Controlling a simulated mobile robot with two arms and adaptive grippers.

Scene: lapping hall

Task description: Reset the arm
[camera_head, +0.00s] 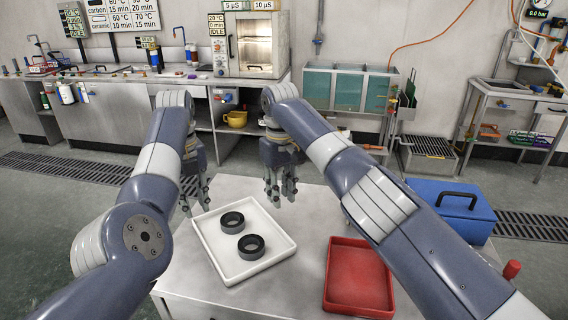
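My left arm (150,180) reaches in from the left and my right arm (340,165) from the right. Both are raised over the grey table. My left gripper (196,208) points down just past the far left corner of the white tray, with no object seen in it. My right gripper (281,198) points down above the far side of the table, right of the tray's far corner, also with nothing seen in it. The fingers are small and dark, and their gaps are hard to judge. Neither gripper appears to touch the black rings.
A white tray (281,254) holds two black rings (232,222) (250,247). A red tray (357,277) is at the front right, and a blue case (452,207) stands at the right. Bare table (313,215) lies between the trays. Benches and an oven (254,44) line the back wall.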

